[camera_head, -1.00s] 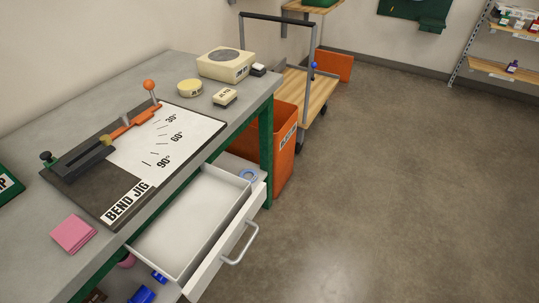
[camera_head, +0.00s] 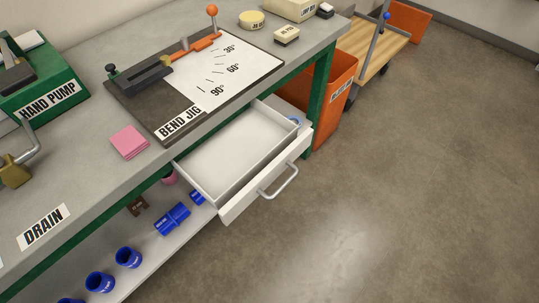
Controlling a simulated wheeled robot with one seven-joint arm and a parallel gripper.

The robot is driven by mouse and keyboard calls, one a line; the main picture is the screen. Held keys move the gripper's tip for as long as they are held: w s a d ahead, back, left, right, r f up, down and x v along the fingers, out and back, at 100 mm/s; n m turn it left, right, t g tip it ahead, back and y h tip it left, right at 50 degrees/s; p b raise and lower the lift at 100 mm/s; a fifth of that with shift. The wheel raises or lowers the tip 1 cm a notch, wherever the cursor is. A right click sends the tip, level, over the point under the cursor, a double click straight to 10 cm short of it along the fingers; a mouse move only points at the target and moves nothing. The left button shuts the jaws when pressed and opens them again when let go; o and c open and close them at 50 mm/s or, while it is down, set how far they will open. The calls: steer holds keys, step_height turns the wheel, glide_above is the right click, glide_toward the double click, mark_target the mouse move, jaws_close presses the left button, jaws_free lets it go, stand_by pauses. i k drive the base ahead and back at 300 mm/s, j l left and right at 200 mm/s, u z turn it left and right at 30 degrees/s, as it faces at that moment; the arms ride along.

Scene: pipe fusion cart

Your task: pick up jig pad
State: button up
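No label in view clearly reads jig pad, so I cannot tell for sure which item it is. A flat square pink pad (camera_head: 130,142) lies on the grey workbench in front of the bend jig. The bend jig (camera_head: 150,110) is a dark plate with a white angle sheet, an orange lever and a lettered label. A small cream block (camera_head: 286,36) with a label too small to read sits behind the jig's right end, beside a round yellow tin (camera_head: 251,20). My gripper is not in view.
An open, empty white drawer (camera_head: 222,185) juts out from the bench (camera_head: 75,185). A green hand pump (camera_head: 45,92) stands at left. Blue fittings (camera_head: 172,218) lie on the lower shelf. An orange bin (camera_head: 333,92) and a cart (camera_head: 385,50) stand at right. The floor is clear.

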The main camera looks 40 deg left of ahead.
mark_target(285, 36)
steer(key=u, duration=1.1)
steer(key=i+l+u, duration=0.2)
steer(key=u, duration=0.65)
steer(key=i+l+u, duration=0.2)
steer(key=l, duration=0.25)
steer(key=i+l+u, duration=0.2)
steer(key=l, duration=0.25)
steer(key=l+u, duration=0.2)
steer(key=l, duration=0.25)
steer(key=l+u, duration=0.2)
steer(key=l, duration=0.25)
